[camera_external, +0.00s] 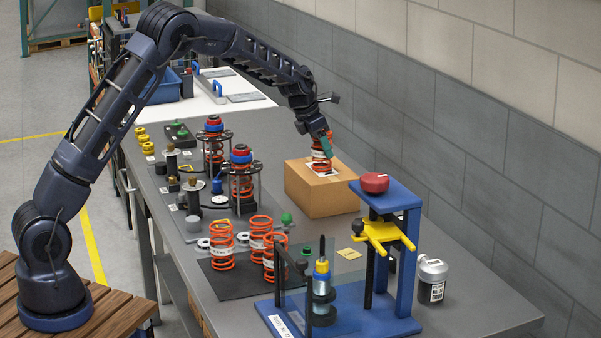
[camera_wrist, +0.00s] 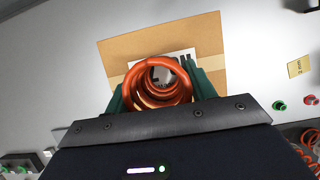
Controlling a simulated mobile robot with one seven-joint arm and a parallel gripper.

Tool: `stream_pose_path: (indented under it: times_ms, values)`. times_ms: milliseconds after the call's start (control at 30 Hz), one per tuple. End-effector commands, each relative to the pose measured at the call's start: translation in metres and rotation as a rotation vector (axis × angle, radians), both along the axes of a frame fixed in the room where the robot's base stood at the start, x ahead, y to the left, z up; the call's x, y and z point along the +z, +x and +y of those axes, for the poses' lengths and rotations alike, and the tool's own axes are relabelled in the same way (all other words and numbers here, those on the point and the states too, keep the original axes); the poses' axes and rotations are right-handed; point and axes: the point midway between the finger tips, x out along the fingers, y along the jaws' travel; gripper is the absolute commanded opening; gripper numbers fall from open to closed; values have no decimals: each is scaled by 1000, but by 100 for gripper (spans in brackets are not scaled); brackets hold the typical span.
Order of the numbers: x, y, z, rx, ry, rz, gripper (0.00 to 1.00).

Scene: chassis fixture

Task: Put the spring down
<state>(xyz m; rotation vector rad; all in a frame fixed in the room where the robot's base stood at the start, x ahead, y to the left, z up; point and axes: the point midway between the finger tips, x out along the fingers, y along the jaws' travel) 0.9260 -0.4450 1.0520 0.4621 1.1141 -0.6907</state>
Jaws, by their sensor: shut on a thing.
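An orange coil spring (camera_external: 321,154) is held in my gripper (camera_external: 325,146) at the top of a cardboard box (camera_external: 318,194). The spring looks upright, and its lower end is at or just above a white label on the box top; I cannot tell whether it touches. In the wrist view the spring (camera_wrist: 157,82) is seen down its axis, between the green fingers of my gripper (camera_wrist: 160,92). The box (camera_wrist: 212,38) lies beyond it in that view. The gripper is shut on the spring.
Several orange springs (camera_external: 221,244) stand on a black mat (camera_external: 236,282) at the front. Two strut assemblies (camera_external: 241,184) stand left of the box. A grey bottle (camera_external: 432,279) stands far right.

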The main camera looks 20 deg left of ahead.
Motion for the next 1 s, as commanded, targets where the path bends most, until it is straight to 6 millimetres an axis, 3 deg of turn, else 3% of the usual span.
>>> stream_pose_path:
  times_ms: [33, 67, 133, 167, 567, 1000]
  values:
    - [-1, 0, 0, 0, 0, 0, 19]
    - [-1, 0, 0, 0, 0, 0, 61]
    - [-1, 0, 0, 0, 0, 0, 75]
    - [-1, 0, 0, 0, 0, 0, 77]
    - [7, -1, 1, 0, -1, -1, 77]
    - [79, -22, 22, 0, -1, -1, 77]
